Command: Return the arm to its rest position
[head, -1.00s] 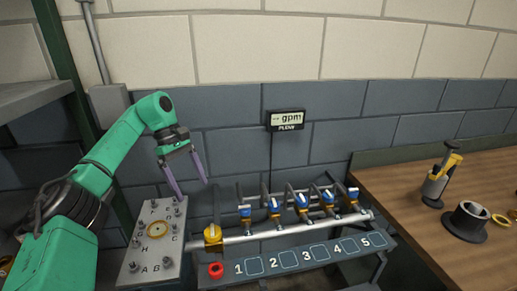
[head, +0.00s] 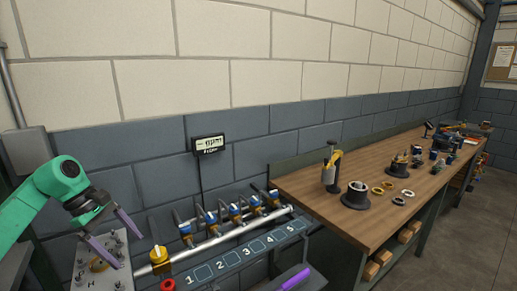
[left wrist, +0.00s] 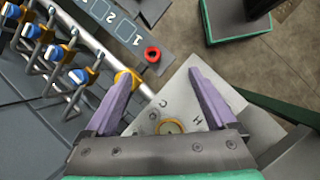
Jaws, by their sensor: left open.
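My left gripper (head: 131,252) is open and empty, its two purple fingers apart and pointing down over the grey bolted plate (head: 121,281). In the left wrist view the same gripper (left wrist: 164,74) has the plate (left wrist: 178,88), with its letters and a brass ring (left wrist: 170,126), between and beyond its fingers. I cannot tell the exact height above the plate. A purple finger-like piece (head: 295,279) on a dark part at the bottom edge of the head view looks like part of my right gripper; the rest is cut off.
A pipe manifold with blue-handled valves (head: 237,212) and a numbered strip (head: 228,259) stands right of the plate. A wooden bench (head: 318,205) with black and brass parts runs along the wall.

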